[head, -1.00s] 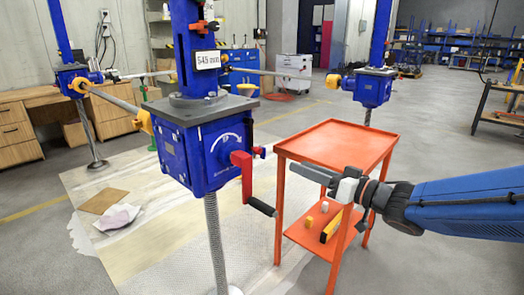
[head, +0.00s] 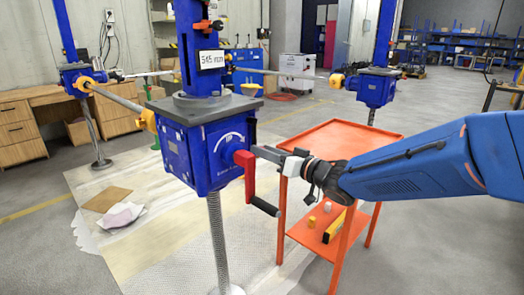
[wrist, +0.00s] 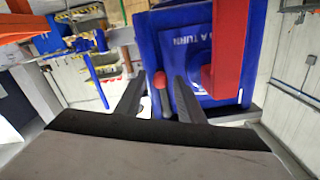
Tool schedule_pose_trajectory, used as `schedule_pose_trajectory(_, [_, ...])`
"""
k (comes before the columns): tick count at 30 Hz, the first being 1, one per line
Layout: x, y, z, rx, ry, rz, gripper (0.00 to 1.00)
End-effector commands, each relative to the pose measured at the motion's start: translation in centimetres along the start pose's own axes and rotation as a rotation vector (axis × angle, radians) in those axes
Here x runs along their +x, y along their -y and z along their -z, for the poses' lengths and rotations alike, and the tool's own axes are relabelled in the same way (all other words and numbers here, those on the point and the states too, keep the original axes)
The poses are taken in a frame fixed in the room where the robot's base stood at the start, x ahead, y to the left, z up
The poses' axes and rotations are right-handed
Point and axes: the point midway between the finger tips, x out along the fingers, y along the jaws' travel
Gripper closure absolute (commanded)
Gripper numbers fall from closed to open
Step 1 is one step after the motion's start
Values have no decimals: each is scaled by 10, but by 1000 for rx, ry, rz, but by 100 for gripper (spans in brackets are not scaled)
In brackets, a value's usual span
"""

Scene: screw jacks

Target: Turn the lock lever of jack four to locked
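The nearest jack has a blue gearbox (head: 195,150) with a red crank arm (head: 248,178) and a black handle (head: 265,207). In the wrist view its blue housing (wrist: 178,45) fills the centre, with the red crank (wrist: 230,45) at right. A small red-tipped lever (wrist: 159,80) shows on the housing. My gripper (wrist: 159,76) is open, one finger on each side of the lever, with gaps visible. In the head view my gripper (head: 258,151) is at the gearbox's right side, just above the crank, and hides the lever. No jack number is legible.
A display reading 545 mm (head: 211,60) is on the jack's column. An orange cart (head: 340,133) stands right behind my arm. Two more jacks, back left (head: 80,75) and back right (head: 370,90), are linked by shafts. Open floor lies at right.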

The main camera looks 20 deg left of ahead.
Motion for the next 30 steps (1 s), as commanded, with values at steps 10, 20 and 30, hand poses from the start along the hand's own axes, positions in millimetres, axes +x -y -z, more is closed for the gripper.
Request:
schedule_pose_trajectory(10, [17,0,0,0,1,0,65])
schedule_pose_trajectory(20, [17,0,0,0,0,0,100])
schedule_pose_trajectory(30, [17,-3,1,-24,0,-2,100])
